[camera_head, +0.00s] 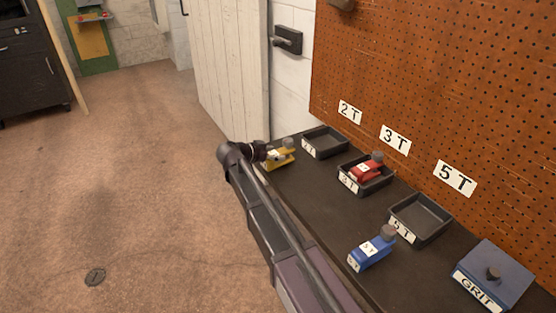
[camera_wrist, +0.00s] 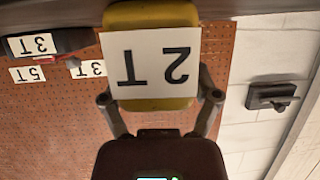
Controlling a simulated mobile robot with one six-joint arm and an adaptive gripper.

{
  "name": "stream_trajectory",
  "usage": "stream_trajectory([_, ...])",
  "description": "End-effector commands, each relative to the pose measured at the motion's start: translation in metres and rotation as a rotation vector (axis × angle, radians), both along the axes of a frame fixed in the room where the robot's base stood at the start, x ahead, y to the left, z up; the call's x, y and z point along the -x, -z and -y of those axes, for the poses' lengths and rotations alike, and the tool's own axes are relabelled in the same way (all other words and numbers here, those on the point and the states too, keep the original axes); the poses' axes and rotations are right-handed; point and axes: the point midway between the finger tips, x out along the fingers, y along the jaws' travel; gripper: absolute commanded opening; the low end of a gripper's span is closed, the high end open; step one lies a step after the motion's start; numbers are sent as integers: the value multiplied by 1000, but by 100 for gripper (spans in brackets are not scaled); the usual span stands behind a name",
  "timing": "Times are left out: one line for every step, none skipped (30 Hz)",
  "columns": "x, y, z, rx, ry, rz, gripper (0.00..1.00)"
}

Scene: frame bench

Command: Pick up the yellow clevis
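The yellow clevis (camera_head: 283,160) sits on the dark bench at its far left end, beside an empty tray. It has a grey knob on top and a white label. In the wrist view the clevis (camera_wrist: 158,103) is close and upside down, its label reading 2T. My gripper (camera_head: 266,154) is level with it, at its left side in the head view. In the wrist view the fingers of my gripper (camera_wrist: 158,95) lie on either side of the clevis. Their tips are partly hidden, so I cannot tell whether they touch it.
The empty tray (camera_head: 345,151) stands below the 2T sign. A red clevis (camera_head: 366,172) sits in the middle tray. A blue clevis (camera_head: 372,253) stands on the bench before the empty 5T tray (camera_head: 421,241). A blue GRIT box (camera_head: 512,272) is at right. A pegboard (camera_head: 440,90) rises behind.

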Motion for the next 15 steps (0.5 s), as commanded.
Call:
stream_trajectory([0, 0, 0, 0, 0, 0, 47])
stream_trajectory([0, 0, 0, 0, 0, 0, 38])
stream_trajectory([0, 0, 0, 0, 0, 0, 26])
stream_trajectory([0, 0, 0, 0, 0, 0, 17])
stream_trajectory([0, 0, 0, 0, 0, 0, 8])
stream_trajectory([0, 0, 0, 0, 0, 0, 0])
stream_trajectory([0, 0, 0, 1, 0, 1, 0])
stream_trajectory([0, 0, 0, 1, 0, 1, 0])
stream_trajectory([0, 0, 0, 1, 0, 1, 0])
stream_trajectory([0, 0, 0, 1, 0, 1, 0])
stream_trajectory([0, 0, 0, 1, 0, 1, 0])
stream_trajectory([0, 0, 0, 1, 0, 1, 0])
stream_trajectory([0, 0, 0, 1, 0, 1, 0])
stream_trajectory([0, -1, 0, 1, 0, 1, 0])
stream_trajectory([0, -1, 0, 0, 0, 0, 0])
